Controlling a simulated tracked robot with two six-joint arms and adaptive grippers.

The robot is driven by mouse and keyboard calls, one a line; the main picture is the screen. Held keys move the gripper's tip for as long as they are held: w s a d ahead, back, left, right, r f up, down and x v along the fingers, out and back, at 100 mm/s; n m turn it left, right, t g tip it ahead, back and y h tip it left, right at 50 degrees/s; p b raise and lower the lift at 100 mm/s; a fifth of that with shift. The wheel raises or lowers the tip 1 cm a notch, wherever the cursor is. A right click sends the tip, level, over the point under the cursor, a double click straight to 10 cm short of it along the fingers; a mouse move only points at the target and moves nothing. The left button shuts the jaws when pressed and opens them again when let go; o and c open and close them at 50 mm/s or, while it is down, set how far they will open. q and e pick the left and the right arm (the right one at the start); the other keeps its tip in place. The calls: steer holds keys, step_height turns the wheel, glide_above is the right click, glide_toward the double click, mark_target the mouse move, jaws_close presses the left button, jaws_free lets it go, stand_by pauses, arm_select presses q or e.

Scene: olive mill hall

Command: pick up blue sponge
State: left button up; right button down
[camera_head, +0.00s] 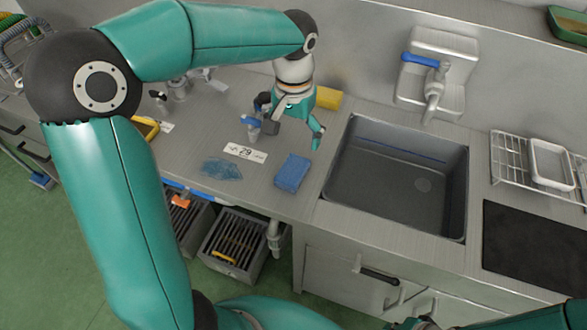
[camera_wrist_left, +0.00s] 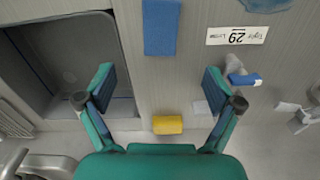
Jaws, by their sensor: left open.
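The blue sponge (camera_head: 292,173) lies on the grey worktop, left of the sink and near the front edge. It also shows at the top middle of the left wrist view (camera_wrist_left: 160,27). My left gripper (camera_head: 288,120) is open and empty above the worktop, further back than the sponge. In the left wrist view its two fingers (camera_wrist_left: 159,78) are spread wide, and the sponge lies beyond the fingertips, roughly in line with the gap. The sponge is not touched. My right gripper does not show.
The sink (camera_head: 400,175) is just right of the sponge. A yellow block (camera_head: 328,98) lies behind the gripper. A card marked 29 (camera_head: 245,153), a crumpled blue piece (camera_head: 222,169) and a blue-handled white fitting (camera_head: 251,123) lie left. A dish rack (camera_head: 510,165) stands right of the sink.

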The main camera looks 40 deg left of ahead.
arm_select(q)
glide_above(293, 169)
steer(key=f, duration=0.6)
steer(key=shift+w+a+f, duration=0.1)
steer(key=shift+w+f, duration=0.15)
steer(key=shift+f, duration=0.1)
steer(key=f, duration=0.3)
steer(key=f+p, duration=0.1)
steer(key=f, duration=0.1)
steer(key=shift+s, duration=0.3)
steer(key=shift+f, duration=0.5)
steer(key=c, duration=1)
steer(key=shift+c, duration=0.2)
steer(key=shift+r, duration=0.1)
step_height(293, 169, up, 20)
